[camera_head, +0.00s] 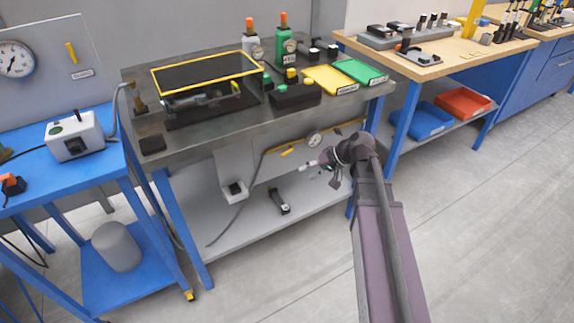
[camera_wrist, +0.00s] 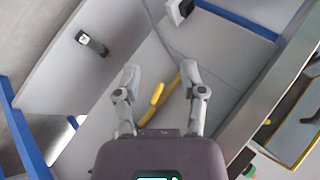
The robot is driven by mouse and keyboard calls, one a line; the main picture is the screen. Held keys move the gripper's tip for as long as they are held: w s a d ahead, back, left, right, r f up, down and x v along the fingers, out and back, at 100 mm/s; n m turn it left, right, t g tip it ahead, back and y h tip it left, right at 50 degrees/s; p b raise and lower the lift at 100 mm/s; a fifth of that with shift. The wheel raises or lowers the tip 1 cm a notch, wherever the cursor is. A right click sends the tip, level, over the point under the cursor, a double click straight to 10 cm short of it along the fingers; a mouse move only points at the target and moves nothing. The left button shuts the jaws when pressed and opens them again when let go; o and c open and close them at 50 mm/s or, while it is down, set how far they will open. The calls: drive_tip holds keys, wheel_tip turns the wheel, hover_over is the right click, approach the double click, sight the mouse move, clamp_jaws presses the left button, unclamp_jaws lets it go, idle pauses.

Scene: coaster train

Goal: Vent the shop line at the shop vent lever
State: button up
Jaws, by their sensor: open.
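Another yellow lever (camera_head: 71,52) is on the upright panel at far left, above a small label. I cannot read which is the shop vent lever. My gripper (camera_head: 312,166) is at the front of the dark bench, below its top and right of the lower lever. In the wrist view my gripper (camera_wrist: 160,73) is open, and a yellow handle (camera_wrist: 156,94) shows between its fingers. Contact cannot be told; nothing appears gripped.
The dark bench top (camera_head: 185,137) is above my gripper, with a lower shelf (camera_head: 240,230) beneath. A small black device (camera_head: 279,201) is on that shelf. A blue cart (camera_head: 90,161) stands left, a wooden bench (camera_head: 440,66) right. The floor at right is clear.

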sight(287, 153)
drive_tip(key=w+d+f+t+y+b, duration=0.3)
drive_tip(key=w+b, duration=0.2)
drive_tip(key=b, duration=0.4)
drive_tip(key=w+d+f+m+t+y+b, duration=0.1)
drive_tip(key=w+d+f+t+y+b, duration=0.2)
drive_tip(key=b, duration=0.6)
drive_tip(key=shift+w+d+f+y, duration=0.3)
drive_tip(key=shift+w+f+y, duration=0.15)
drive_tip(key=shift+w, duration=0.7)
drive_tip(key=shift+a, duration=0.1)
drive_tip(key=x, duration=1.3)
drive_tip(key=shift+w+a, duration=0.15)
drive_tip(key=shift+a, duration=0.2)
clamp_jaws()
